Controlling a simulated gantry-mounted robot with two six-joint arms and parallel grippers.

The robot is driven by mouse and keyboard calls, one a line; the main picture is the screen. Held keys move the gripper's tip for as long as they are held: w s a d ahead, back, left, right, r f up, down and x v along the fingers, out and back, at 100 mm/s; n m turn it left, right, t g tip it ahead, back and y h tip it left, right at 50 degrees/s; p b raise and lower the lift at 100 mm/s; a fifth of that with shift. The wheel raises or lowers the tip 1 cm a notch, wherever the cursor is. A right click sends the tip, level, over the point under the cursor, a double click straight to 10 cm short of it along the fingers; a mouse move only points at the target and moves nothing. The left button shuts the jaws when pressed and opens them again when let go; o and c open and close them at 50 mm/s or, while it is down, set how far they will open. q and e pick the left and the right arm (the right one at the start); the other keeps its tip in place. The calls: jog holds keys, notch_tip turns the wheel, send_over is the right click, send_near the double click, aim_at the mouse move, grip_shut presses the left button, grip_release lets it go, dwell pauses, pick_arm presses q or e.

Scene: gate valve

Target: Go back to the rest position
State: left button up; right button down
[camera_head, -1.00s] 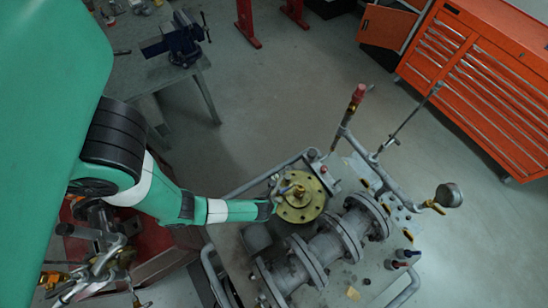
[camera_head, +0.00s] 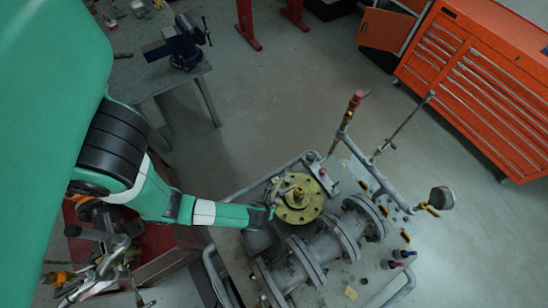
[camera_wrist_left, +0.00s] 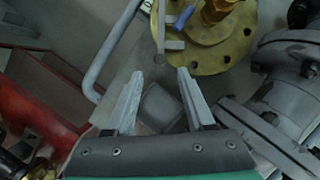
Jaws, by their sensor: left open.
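My left gripper (camera_head: 272,198) is at the left edge of the round brass flange (camera_head: 299,212) of the gate valve. In the left wrist view my left gripper (camera_wrist_left: 157,82) has its two grey fingers spread apart with nothing held between them. The brass flange (camera_wrist_left: 231,43) lies ahead and to the right of the fingertips. A grey bar (camera_wrist_left: 161,22) and a small blue piece (camera_wrist_left: 185,16) lie over its left side, just beyond the fingertips. The bar looks apart from the fingers. My right gripper is not in view.
Grey flanged pipe (camera_head: 324,248) runs beside the brass flange. A pipe frame with a red-tipped post (camera_head: 355,99) and a round gauge (camera_head: 442,198) rises on the right. A workbench with a blue vise (camera_head: 185,48) stands at upper left, an orange tool cabinet (camera_head: 480,80) at upper right.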

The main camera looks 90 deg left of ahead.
pick_arm(q)
jog(key=v, duration=0.3)
jog(key=shift+d, duration=0.1)
dwell(0.4)
